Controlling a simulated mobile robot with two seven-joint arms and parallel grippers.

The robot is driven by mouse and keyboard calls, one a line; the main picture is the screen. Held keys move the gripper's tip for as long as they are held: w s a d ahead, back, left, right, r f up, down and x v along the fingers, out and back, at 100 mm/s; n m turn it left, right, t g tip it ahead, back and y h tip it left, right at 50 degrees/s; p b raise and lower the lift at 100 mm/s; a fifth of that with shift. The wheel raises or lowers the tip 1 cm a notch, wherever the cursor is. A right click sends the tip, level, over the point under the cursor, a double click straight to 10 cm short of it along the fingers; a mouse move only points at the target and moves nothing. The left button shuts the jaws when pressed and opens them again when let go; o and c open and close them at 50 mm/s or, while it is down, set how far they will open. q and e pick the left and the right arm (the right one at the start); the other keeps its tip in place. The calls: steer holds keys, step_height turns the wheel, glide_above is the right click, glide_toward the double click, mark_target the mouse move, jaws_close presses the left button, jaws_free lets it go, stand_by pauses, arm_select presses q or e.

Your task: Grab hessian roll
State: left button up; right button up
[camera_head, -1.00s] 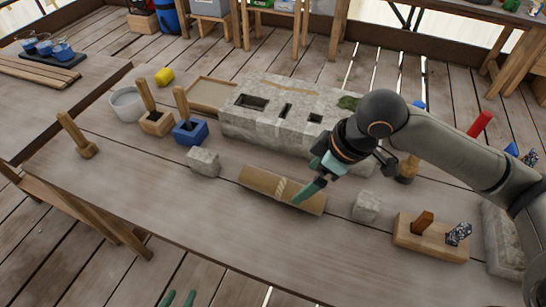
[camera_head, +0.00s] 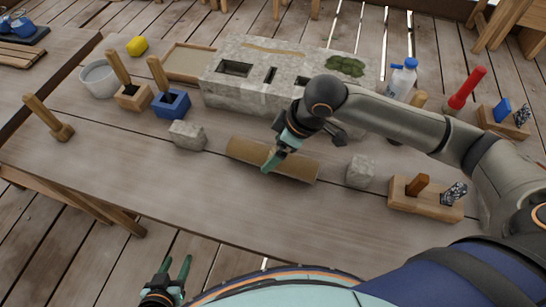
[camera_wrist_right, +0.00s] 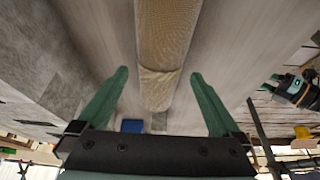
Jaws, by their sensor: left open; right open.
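The hessian roll (camera_head: 298,167) is a tan cylinder lying on its side on the wooden table, in front of the stone block. In the head view my right gripper (camera_head: 270,164) is at the middle of the roll and hides part of it. In the right wrist view the roll (camera_wrist_right: 167,35) runs lengthwise between the two green fingers of my right gripper (camera_wrist_right: 160,76). The fingers are spread, with a gap on either side of the roll. My left gripper (camera_head: 175,268) is open and empty at the bottom of the head view, off the table's front edge.
A large stone block (camera_head: 245,92) with cut sockets stands behind the roll. Small stone cubes stand left (camera_head: 187,135) and right (camera_head: 360,171) of it. A wooden tool holder (camera_head: 425,200) is further right. The table in front of the roll is clear.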

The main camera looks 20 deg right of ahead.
steer(key=shift+x, duration=1.45)
steer(key=shift+r, duration=0.1)
jaws_close()
